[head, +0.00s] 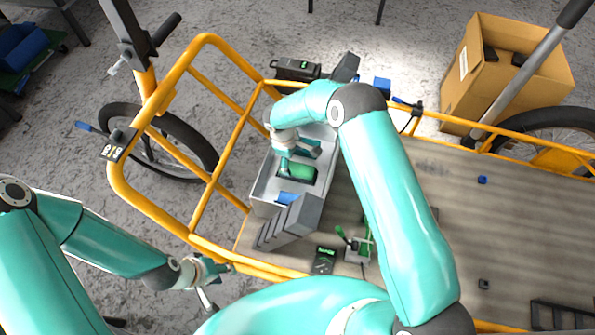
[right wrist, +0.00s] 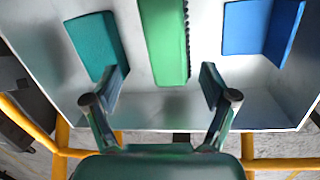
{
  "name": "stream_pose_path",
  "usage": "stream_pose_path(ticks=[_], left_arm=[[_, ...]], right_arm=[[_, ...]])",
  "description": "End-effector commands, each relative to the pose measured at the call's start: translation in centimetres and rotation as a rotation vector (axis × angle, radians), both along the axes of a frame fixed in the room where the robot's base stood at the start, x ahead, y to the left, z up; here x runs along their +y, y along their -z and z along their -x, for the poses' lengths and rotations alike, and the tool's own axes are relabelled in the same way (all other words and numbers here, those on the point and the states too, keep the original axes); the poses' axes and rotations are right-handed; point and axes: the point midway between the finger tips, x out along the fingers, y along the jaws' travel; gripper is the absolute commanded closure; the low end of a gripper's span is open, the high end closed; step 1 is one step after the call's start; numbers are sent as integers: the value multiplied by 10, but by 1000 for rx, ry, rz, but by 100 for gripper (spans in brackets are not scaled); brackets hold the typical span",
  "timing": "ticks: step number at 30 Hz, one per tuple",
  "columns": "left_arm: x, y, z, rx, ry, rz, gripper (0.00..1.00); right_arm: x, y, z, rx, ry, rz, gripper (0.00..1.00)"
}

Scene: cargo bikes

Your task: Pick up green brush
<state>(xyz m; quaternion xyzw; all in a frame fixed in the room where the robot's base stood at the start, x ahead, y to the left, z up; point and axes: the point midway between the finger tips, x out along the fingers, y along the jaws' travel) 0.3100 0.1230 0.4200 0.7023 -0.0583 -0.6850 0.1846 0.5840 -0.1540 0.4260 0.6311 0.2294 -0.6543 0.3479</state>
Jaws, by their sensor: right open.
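The green brush (head: 299,171) lies in a grey metal bin (head: 262,190) on the cargo deck. In the right wrist view the green brush (right wrist: 164,42) shows as a long green block with dark bristles along its right side. My right gripper (head: 290,158) is inside the bin by the brush; in the right wrist view its open fingers (right wrist: 160,78) are to either side of the brush's near end, with gaps and nothing held. My left gripper (head: 210,272) is away at lower left, outside the yellow rail; its jaws are too small to read.
In the right wrist view a teal block (right wrist: 95,45) is left of the brush and a blue angled piece (right wrist: 258,28) is right. Grey slanted holders (head: 290,222) stand at the bin's front. Yellow rails (head: 215,180) border the deck. A cardboard box (head: 490,85) stands at back right.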

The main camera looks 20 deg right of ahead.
Motion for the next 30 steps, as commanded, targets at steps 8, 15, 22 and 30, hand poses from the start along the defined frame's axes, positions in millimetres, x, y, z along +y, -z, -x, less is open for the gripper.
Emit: stream_pose_path(ticks=[8,15,22,30], left_arm=[[0,4,0,0,0,0,60],[0,10,0,0,0,0,60],[0,10,0,0,0,0,60],[0,10,0,0,0,0,60]], right_arm=[[-5,17,4,1,0,0,16],[-11,50,11,1,2,0,16],[-13,56,10,-2,1,0,16],[-13,56,10,-1,1,-1,46]])
